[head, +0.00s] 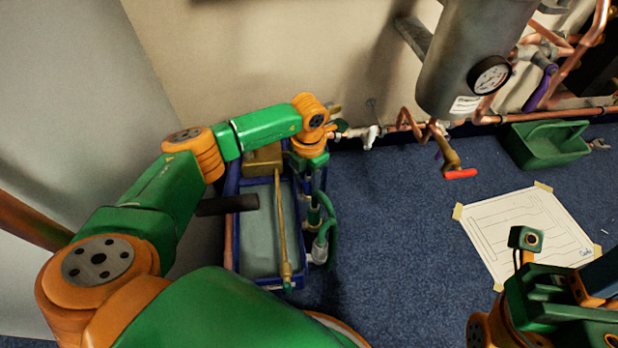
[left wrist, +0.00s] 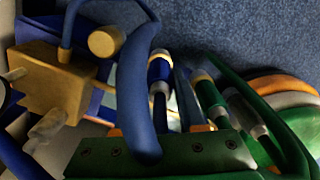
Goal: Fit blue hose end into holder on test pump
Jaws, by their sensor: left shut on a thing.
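The test pump is a blue tank (head: 231,240) on the floor by the wall, with a brass block (head: 262,158) at its far end and a brass bar along it. The brass block also shows at the left of the left wrist view (left wrist: 62,80). My left gripper (head: 314,200) points down at the tank's right side. It is shut on the blue hose end, though the grip is partly hidden. The blue hose (left wrist: 140,90) curves down across the left wrist view in front of the green gripper body. The holder cannot be made out clearly. My right gripper (head: 560,290) is at lower right, its jaws unclear.
A green hose (head: 332,235) with pale fittings hangs along the tank's right side. A copper valve with a red handle (head: 460,173), a grey cylinder with a gauge (head: 490,76) and a green caddy (head: 545,146) stand to the right. A taped paper sheet (head: 520,225) lies on open blue carpet.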

